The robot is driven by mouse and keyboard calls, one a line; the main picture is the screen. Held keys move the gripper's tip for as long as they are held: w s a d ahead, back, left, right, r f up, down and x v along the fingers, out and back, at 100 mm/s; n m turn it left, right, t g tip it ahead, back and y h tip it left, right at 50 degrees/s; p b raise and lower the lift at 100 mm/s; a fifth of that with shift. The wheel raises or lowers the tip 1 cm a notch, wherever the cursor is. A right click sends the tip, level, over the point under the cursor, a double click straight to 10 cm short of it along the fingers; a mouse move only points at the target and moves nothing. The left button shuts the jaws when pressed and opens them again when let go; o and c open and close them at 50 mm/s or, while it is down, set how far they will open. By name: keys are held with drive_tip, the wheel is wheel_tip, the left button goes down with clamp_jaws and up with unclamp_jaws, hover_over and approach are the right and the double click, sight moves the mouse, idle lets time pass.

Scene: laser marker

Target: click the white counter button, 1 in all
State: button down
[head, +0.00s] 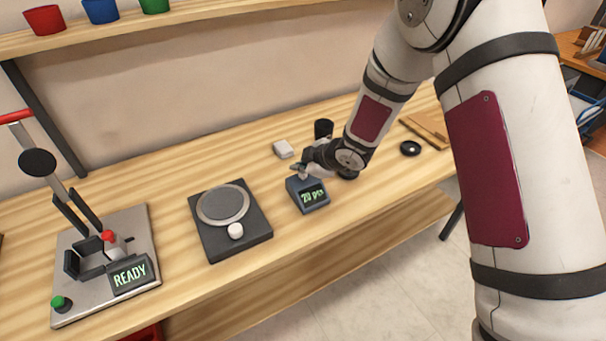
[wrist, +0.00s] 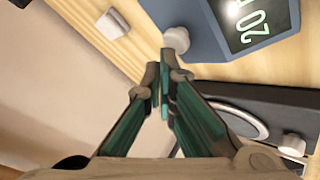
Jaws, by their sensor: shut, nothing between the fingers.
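The counter (head: 310,202) is a small dark blue box on the bench with a green lit display that seems to read "20" and some letters. It also shows at the top of the wrist view (wrist: 205,35). The white button (wrist: 176,38) is a round knob at the counter's edge in the wrist view. In the head view my gripper largely hides it. My gripper (head: 302,168) is shut and empty, close to the counter's back. In the wrist view its fingertips (wrist: 164,68) appear just short of the button; I cannot tell whether they touch.
A dark scale (head: 255,242) with a round plate and white knob stands left of the counter. A press (head: 135,225) with a "READY" display is farther left. A white block (head: 283,149) and a black cup (head: 323,129) are behind. The bench front is clear.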

sight(302, 176)
drive_tip(key=shift+f+b, duration=0.35)
drive_tip(key=shift+f, duration=0.2)
idle(0.5)
idle(0.4)
drive_tip(key=shift+r+p, duration=0.45)
drive_tip(key=shift+r, duration=0.5)
drive_tip(key=shift+r+p, duration=1.25)
drive_tip(key=shift+r, duration=1.3)
